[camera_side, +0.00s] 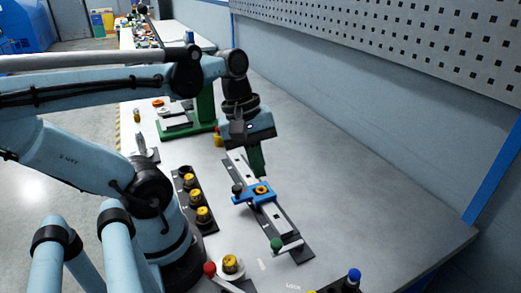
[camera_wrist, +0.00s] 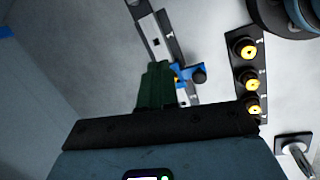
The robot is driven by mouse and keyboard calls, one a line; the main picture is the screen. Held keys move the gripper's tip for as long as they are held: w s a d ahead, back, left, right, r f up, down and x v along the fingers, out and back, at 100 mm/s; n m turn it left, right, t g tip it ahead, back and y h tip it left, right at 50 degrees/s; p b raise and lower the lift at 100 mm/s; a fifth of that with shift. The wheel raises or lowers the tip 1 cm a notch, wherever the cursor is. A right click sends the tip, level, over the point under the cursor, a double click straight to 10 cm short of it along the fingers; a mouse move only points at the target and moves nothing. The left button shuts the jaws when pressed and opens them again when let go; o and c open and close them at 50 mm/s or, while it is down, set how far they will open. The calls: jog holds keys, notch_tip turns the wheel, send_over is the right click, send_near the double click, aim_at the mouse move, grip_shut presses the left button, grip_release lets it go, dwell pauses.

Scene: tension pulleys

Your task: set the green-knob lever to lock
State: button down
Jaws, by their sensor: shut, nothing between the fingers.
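The green knob (camera_side: 276,244) sits on a short pale lever at the near end of a rail on the bench. The lever arm runs from the knob to the right across the rail's dark base. A small floor label lies near it, too small to read surely. My gripper (camera_side: 257,170) has green fingers, shut and empty, pointing down above the rail's far part, well behind the green knob. In the wrist view my shut fingers (camera_wrist: 156,72) cover part of the rail, and the green knob does not show.
A blue carriage (camera_side: 251,196) with a yellow-orange centre and a black knob rides the rail (camera_side: 283,225). A dark rack (camera_side: 183,176) of several yellow pulleys stands left. A red knob (camera_side: 210,268) and a blue knob (camera_side: 354,275) stand near the front. The bench at right is clear.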

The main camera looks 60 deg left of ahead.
jog(key=n, duration=0.1)
jog(key=s+r+n+h, duration=0.1)
jog(key=n, duration=0.1)
jog(key=s+n+g, duration=0.1)
jog(key=shift+s+d+r+n, duration=0.2)
jog(key=shift+s+r+n, duration=0.1)
jog(key=shift+n, duration=0.1)
jog(key=x, duration=1)
jog(key=shift+d, duration=0.25)
jog(key=shift+w+d+f, duration=0.15)
jog(key=shift+d, duration=0.8)
jog(key=shift+w+d+f, duration=0.1)
jog(key=shift+d+f, duration=0.05)
jog(key=shift+d, duration=0.75)
